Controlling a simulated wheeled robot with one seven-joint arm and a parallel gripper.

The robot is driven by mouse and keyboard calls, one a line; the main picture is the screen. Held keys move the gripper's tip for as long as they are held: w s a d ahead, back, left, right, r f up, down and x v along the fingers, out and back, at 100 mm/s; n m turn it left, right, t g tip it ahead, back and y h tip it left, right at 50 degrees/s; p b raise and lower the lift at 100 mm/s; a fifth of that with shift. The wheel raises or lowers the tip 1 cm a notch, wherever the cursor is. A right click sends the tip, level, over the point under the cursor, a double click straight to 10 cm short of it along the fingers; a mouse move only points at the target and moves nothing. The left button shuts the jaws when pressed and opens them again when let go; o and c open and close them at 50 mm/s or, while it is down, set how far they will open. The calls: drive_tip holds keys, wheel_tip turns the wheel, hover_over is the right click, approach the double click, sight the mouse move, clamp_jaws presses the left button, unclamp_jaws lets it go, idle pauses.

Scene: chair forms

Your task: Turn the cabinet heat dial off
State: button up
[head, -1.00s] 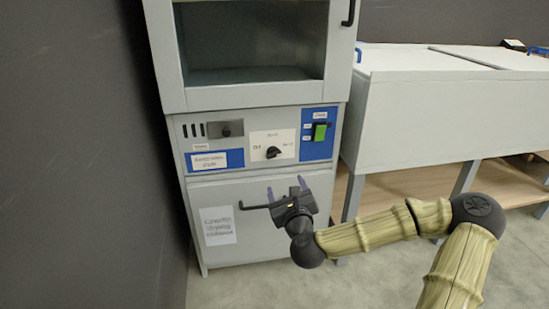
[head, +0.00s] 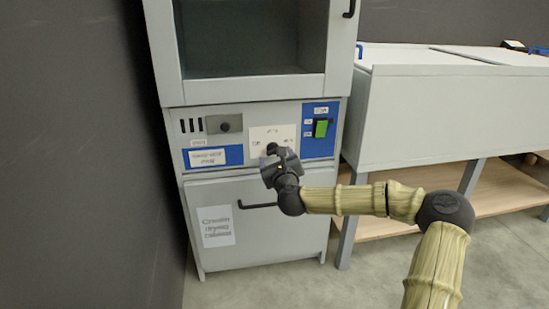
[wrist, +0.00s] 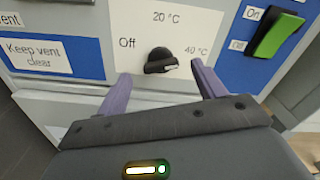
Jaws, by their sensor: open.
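The black heat dial (wrist: 159,61) sits on a white plate (wrist: 190,22) marked Off at left, 20 °C at top and 40 °C at right. Its lighter pointer end is turned right, towards the 40 °C side. In the head view the dial (head: 272,148) is partly hidden by my gripper (head: 279,158). My gripper is open, and its two purple fingers reach towards the panel. In the wrist view the gripper (wrist: 161,71) has one finger to each side of the dial, just below it. I cannot tell whether they touch the panel.
A green rocker switch (head: 321,128) is on a blue plate right of the dial. A grey plate with a black knob (head: 225,126) is to the left. A black door handle (head: 258,206) juts out below. A grey bench (head: 420,110) stands to the right.

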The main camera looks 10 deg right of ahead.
sight(274, 151)
drive_tip(key=shift+w+b, duration=0.5)
drive_tip(key=shift+w, duration=1.3)
drive_tip(key=c, duration=1)
